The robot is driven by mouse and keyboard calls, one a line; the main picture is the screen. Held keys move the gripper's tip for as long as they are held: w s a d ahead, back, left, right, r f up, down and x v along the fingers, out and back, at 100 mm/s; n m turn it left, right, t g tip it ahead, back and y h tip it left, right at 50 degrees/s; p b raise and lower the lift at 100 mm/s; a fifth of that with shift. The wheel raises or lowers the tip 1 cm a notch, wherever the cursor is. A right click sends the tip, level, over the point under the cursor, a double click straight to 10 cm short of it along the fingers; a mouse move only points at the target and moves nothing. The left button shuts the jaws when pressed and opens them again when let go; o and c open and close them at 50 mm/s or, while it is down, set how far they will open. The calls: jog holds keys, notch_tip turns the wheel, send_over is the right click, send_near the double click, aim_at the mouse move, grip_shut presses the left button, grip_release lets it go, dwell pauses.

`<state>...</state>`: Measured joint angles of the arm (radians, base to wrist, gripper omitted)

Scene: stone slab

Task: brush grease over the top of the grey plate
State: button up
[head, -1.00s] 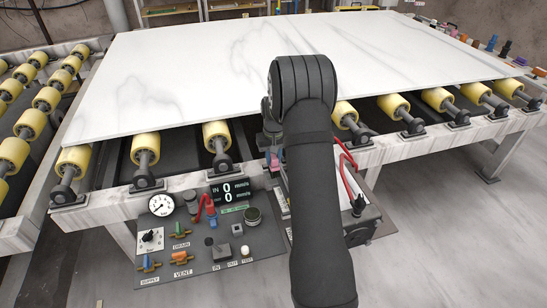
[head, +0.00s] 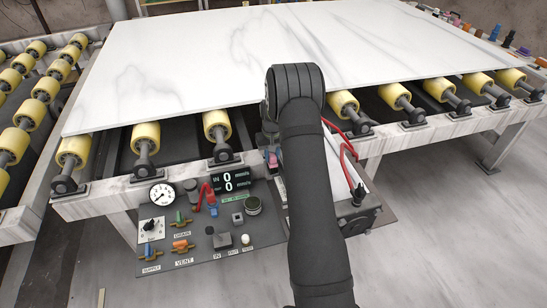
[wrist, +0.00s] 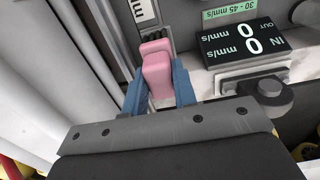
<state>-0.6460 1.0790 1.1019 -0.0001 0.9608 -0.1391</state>
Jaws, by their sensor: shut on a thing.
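My gripper (wrist: 158,88) has two blue fingers shut on a pink block-like piece (wrist: 156,62), seen in the wrist view. The pink piece also shows in the head view (head: 272,159) just left of my dark arm, by the front edge of the roller table. I cannot make out the grey plate or any grease for certain. My arm hides much of the area around the gripper in the head view.
A white marble slab (head: 190,65) lies on yellow rollers (head: 217,125). A grey control panel (head: 200,245) with a gauge (head: 162,194), knobs and a speed display (head: 228,181) is left of my arm. A red hose (head: 349,155) loops at its right.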

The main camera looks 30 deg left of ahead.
jog(key=shift+w+a, duration=1.8)
jog(key=shift+s+d, duration=2.75)
notch_tip(320, 180, up, 8)
